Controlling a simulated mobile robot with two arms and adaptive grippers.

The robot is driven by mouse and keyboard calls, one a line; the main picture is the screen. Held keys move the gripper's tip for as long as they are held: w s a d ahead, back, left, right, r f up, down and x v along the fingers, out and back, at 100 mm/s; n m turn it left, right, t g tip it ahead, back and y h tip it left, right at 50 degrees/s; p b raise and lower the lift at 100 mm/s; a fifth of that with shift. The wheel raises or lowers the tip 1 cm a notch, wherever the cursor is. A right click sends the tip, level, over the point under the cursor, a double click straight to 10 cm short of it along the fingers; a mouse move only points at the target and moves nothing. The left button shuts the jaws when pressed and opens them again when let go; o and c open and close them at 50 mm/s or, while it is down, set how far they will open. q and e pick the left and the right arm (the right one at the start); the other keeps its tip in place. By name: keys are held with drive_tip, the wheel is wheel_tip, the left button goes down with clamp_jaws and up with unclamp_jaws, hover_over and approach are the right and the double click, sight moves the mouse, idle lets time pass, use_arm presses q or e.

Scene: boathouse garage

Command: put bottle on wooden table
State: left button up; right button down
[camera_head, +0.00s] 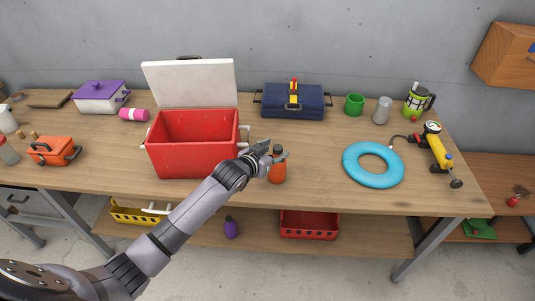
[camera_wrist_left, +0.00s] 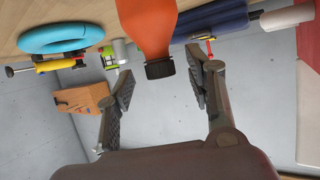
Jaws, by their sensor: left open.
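An orange bottle (camera_head: 277,173) with a dark cap stands upright on the wooden table (camera_head: 315,180), near its front edge and right of the red cooler. My left gripper (camera_head: 268,153) is open at the bottle's upper part, and its fingers partly cover the bottle in the head view. In the left wrist view, which looks upside down, the bottle (camera_wrist_left: 148,25) and its black cap lie between the directions of the two spread fingers (camera_wrist_left: 160,75). Gaps show on both sides of the cap, so the fingers do not visibly grip it. My right gripper is not in view.
An open red cooler (camera_head: 185,163) stands close left of the bottle. A blue ring (camera_head: 350,170) and a yellow pump (camera_head: 438,150) lie to the right. A navy toolbox (camera_head: 270,103) and a green mug (camera_head: 354,105) stand behind. The table is clear between bottle and ring.

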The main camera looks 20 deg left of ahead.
use_arm(q)
drive_tip(key=v, duration=1.1)
drive_tip(key=shift+s+r, duration=0.2)
drive_tip(key=shift+s, duration=0.15)
drive_tip(key=shift+a, duration=0.1)
drive_tip(key=shift+c, duration=0.4)
clamp_jaws()
idle(0.8)
